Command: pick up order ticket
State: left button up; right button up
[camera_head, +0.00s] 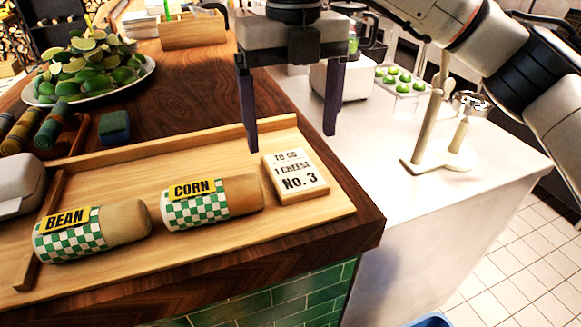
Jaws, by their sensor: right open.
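The order ticket (296,177) is a small white-faced block with wooden edges, printed "TO GO 1 CHEESE No. 3". It lies flat at the right end of a wooden tray (335,211) on the counter. My right gripper (292,143) is open and points down, its two dark fingers wide apart and empty. Its left fingertip shows just above the ticket's upper left corner in the picture, and the right finger is farther right and higher. I cannot tell the exact height above the ticket. My left gripper is not in view.
A wrap labelled CORN (243,194) lies just left of the ticket, and one labelled BEAN (122,221) farther left. A plate of limes (147,68) stands behind. A white counter (385,195) with a pale upright stand (430,130) is at right.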

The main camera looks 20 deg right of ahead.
aim_at(294, 169)
notch_tip(294, 169, down, 7)
jog(key=shift+s+r+p, duration=0.1)
jog(key=shift+r+p, duration=0.1)
jog(key=shift+p, duration=0.15)
jog(key=c, duration=1.2)
